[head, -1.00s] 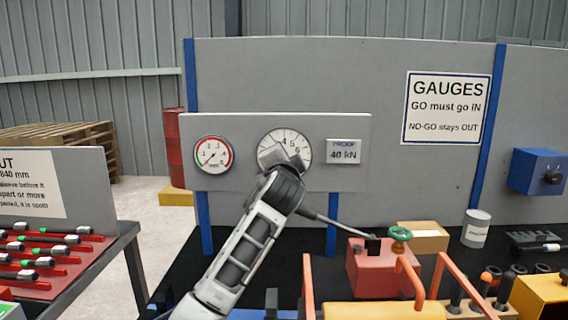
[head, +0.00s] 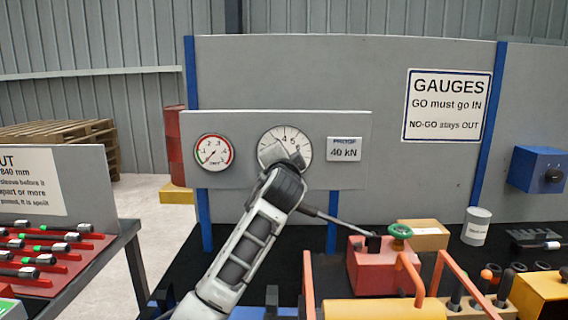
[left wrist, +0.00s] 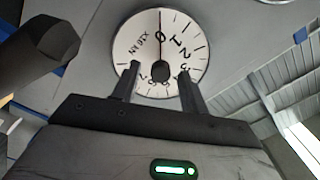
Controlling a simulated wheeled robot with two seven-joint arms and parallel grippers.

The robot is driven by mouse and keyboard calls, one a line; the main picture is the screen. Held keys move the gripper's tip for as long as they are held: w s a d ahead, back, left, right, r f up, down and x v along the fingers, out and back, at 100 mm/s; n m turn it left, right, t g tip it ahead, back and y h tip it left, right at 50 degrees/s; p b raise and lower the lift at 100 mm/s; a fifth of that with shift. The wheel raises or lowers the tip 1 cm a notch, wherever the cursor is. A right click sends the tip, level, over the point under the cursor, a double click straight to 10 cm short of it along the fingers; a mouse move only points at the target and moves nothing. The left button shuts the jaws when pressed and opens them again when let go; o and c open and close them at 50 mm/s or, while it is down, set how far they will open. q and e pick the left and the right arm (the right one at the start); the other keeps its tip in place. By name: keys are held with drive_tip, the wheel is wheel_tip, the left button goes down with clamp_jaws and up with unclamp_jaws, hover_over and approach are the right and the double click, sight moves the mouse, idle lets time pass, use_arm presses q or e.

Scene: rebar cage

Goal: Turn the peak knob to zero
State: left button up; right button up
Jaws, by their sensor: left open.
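The large white dial (head: 272,137) is on a grey panel, partly hidden behind my left gripper (head: 285,157). In the left wrist view the dial (left wrist: 135,45) carries the numbers 0, 1, 2 and more, with a "kN" marking. A thin red line on it points straight up in that view, close to the 0. The dark round knob (left wrist: 160,70) sits at the dial's centre. My left gripper (left wrist: 159,82) is open, with one finger on each side of the knob. I cannot tell whether the fingers touch it. My right gripper is not in view.
A smaller gauge (head: 214,152) is left of the dial and a "PROOF 40 kN" plate (head: 344,149) is to its right. A red block (head: 370,277) with a green handwheel (head: 400,232) stands below right. A rack of red bars (head: 45,255) is at left.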

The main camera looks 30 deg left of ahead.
use_arm(q)
drive_tip(key=p+v, duration=0.3)
drive_tip(key=v, duration=1.3)
drive_tip(key=shift+p, duration=0.3)
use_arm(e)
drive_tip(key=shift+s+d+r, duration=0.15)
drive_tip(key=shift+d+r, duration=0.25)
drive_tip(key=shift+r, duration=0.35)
use_arm(q)
drive_tip(key=shift+a, duration=0.1)
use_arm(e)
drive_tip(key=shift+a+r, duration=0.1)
